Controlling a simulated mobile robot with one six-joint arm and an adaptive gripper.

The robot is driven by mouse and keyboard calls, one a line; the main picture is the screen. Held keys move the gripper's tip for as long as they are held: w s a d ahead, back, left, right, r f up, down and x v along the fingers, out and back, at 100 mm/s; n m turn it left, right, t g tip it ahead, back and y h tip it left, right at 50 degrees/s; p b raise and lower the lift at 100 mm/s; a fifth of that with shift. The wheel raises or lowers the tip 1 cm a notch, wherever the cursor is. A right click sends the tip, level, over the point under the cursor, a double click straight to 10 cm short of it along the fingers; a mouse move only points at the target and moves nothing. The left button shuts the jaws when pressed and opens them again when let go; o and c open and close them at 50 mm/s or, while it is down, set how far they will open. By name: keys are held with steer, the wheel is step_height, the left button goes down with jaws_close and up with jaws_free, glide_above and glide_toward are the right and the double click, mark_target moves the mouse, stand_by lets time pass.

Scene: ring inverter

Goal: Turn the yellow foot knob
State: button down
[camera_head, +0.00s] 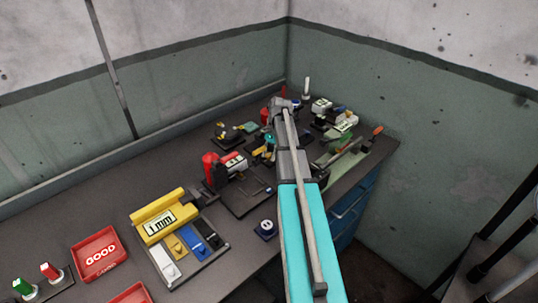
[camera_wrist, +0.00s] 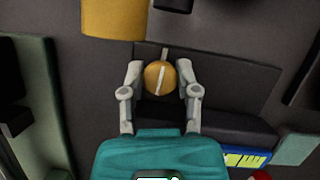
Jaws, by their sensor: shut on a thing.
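The yellow foot knob (camera_wrist: 152,78) is a round yellow knob with a pale raised bar across it, in the middle of the wrist view. My gripper (camera_wrist: 160,76) has its two grey fingers on either side of the knob, shut on it. The knob's bar stands nearly upright in that view, slightly tilted. A dark flat plate (camera_wrist: 232,88) lies around and beside the knob. In the head view my arm reaches to the back of the bench and the knob cannot be made out clearly.
A larger yellow block (camera_wrist: 114,18) is near the top of the wrist view. The bench (camera_head: 105,218) holds a red device (camera_head: 210,169), a yellow gauge block (camera_head: 158,214) and red trays (camera_head: 98,252). Walls close off the back and right.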

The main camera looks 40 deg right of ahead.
steer(key=shift+n+g, duration=0.6)
steer(key=shift+n, duration=1)
steer(key=shift+h, duration=0.3)
steer(key=shift+c, duration=1.7)
jaws_free()
steer(key=m+t, duration=0.1)
steer(key=m, duration=0.2)
steer(key=m+t+y, duration=0.1)
steer(key=m, duration=0.2)
steer(key=shift+m+t, duration=0.3)
steer(key=shift+m, duration=0.1)
steer(key=shift+d+r+p, duration=0.1)
steer(key=shift+r+p, duration=0.2)
steer(key=shift+p, duration=0.1)
steer(key=p+v, duration=1.2)
steer(key=v, duration=0.1)
